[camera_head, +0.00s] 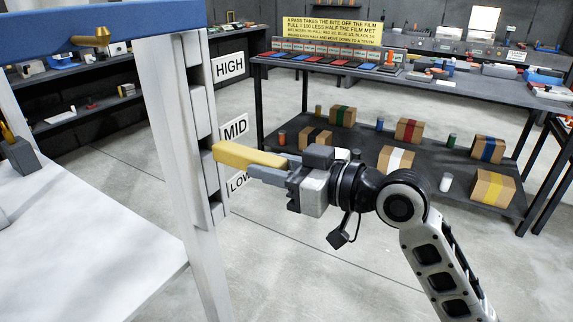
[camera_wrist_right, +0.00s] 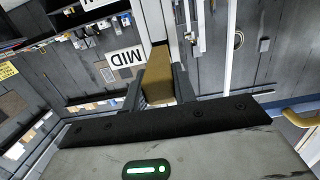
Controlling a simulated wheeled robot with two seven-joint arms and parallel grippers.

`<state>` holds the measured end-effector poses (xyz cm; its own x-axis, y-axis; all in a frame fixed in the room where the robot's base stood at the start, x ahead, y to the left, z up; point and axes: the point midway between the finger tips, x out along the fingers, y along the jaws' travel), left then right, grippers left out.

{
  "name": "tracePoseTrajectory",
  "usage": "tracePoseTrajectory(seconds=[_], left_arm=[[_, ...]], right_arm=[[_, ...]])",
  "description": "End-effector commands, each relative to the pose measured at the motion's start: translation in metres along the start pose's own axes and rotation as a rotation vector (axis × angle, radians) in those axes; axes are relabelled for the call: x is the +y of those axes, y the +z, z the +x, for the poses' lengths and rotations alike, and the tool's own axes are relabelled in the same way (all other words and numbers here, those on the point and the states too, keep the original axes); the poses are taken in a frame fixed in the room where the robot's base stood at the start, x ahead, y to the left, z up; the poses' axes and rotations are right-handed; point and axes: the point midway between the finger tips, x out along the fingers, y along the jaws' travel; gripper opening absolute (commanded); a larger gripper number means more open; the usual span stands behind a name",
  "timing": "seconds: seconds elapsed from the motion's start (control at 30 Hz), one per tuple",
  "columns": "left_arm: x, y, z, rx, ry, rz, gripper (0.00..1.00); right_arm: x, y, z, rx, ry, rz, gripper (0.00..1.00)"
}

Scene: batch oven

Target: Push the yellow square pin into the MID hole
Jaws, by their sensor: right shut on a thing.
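The yellow square pin (camera_head: 245,157) lies roughly level, its left end at the side face of the white upright post (camera_head: 172,130). My right gripper (camera_head: 275,172) is shut on the pin's right part. In the right wrist view, the pin (camera_wrist_right: 158,80) sits between the two fingers (camera_wrist_right: 160,92) and points away toward the post (camera_wrist_right: 156,20). The MID label (camera_head: 235,128) is just above the pin, with HIGH (camera_head: 229,67) above and LOW (camera_head: 238,183) below, partly covered. The pin's end hides the hole there; I cannot tell whether it is inside. My left gripper is not in view.
A blue beam (camera_head: 100,17) crosses the post's top. A white table (camera_head: 85,225) stands left of the post. A dark two-level bench (camera_head: 370,85) with cardboard boxes (camera_head: 408,130) on its lower shelf stands behind my right arm. The floor between is clear.

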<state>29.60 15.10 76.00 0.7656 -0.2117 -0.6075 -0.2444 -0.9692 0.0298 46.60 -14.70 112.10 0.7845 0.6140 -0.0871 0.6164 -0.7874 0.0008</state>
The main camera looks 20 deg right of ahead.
Motion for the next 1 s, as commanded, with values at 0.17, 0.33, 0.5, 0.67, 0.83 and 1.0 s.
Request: tracePoseTrajectory(seconds=[0.17,0.33,0.5,0.67,0.83,1.0], left_arm=[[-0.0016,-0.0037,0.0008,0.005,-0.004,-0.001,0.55],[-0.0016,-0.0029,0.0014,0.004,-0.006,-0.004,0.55],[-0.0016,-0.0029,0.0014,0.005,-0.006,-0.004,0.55],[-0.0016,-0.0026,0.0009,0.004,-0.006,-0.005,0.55],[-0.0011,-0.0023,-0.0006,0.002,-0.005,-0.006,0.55],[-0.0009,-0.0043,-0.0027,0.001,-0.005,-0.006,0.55]], right_arm=[[-0.0003,-0.0024,0.0092,0.003,0.0,-0.001,0.0],[-0.0006,-0.0019,0.0119,0.002,0.0,-0.002,0.0],[-0.0006,-0.0016,0.0119,0.002,0.0,-0.002,0.0],[-0.0006,-0.0017,0.0118,0.002,0.0,-0.002,0.0],[-0.0006,-0.0018,0.0117,0.002,0.0,-0.002,0.0],[-0.0006,-0.0021,0.0116,0.001,0.0,-0.003,0.0]])
